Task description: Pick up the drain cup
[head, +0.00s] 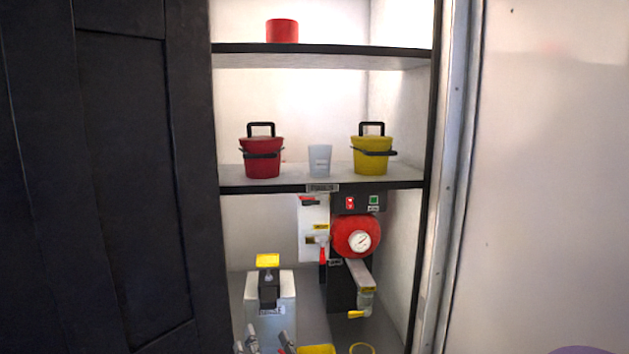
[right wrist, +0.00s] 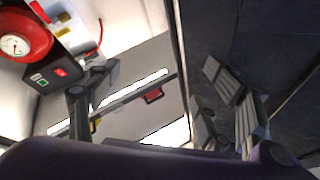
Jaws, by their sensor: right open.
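A small translucent cup (head: 319,161), which I take as the drain cup, stands upright on the middle shelf between a red bucket and a yellow bucket. My right gripper (head: 269,343) shows at the bottom edge of the head view, well below the shelf, with its two fingertips apart and empty. In the right wrist view my right gripper (right wrist: 163,100) is spread wide with nothing between its fingers. My left gripper is not in view.
The red bucket (head: 262,158) and yellow bucket (head: 372,156) flank the cup with gaps. Below the shelf are a red gauge unit (head: 346,236), a lever valve (head: 366,300) and a white container (head: 286,314). A dark door (head: 120,180) stands left.

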